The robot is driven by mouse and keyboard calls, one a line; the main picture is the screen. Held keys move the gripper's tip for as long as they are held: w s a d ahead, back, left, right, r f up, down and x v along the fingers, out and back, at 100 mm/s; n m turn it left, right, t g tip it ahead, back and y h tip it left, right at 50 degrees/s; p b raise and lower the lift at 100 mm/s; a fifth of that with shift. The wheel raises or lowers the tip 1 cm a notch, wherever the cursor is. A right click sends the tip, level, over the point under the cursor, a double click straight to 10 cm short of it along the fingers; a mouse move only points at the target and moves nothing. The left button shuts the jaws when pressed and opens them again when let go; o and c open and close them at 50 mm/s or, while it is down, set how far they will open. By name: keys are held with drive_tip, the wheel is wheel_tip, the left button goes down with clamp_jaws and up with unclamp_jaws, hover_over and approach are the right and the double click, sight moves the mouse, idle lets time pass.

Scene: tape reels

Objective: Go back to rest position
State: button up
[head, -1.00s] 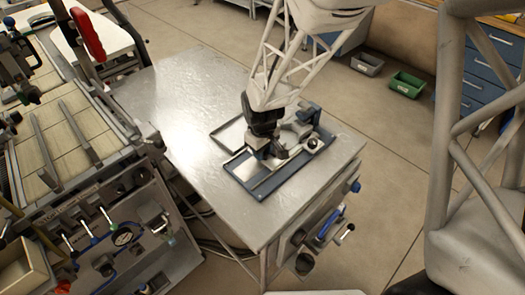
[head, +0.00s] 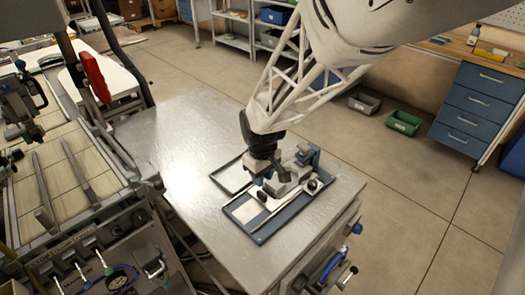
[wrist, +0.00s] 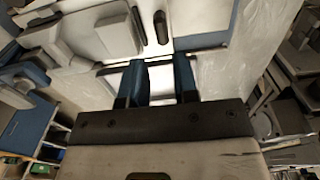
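My gripper (head: 268,182) is over the blue-and-grey fixture (head: 258,231) on the metal table (head: 180,130) in the head view. Its fingertips are close to the fixture's pale block, and I cannot tell whether they touch it. In the wrist view, the two blue fingers (wrist: 160,82) are apart with a gap between them, and nothing is clearly held. Parts of the fixture, with a white block (wrist: 112,35) and a blue edge, lie just beyond the fingertips. No tape reel can be made out.
A machine with a slatted bed (head: 70,180) stands close on the left. Green (head: 404,122) and grey (head: 364,102) bins lie on the floor beyond the table, near a blue drawer cabinet (head: 480,105). The table's left and back parts are clear.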

idle(0.3)
drive_tip(key=s+d+r+m+t, duration=0.2)
drive_tip(key=s+d+r+m, duration=0.7)
drive_tip(key=s+d+r, duration=0.9)
drive_tip(key=s, duration=0.3)
drive_tip(key=shift+s+d+t, duration=0.25)
drive_tip(key=shift+d+t, duration=0.05)
drive_tip(key=shift+d, duration=0.1)
idle(0.7)
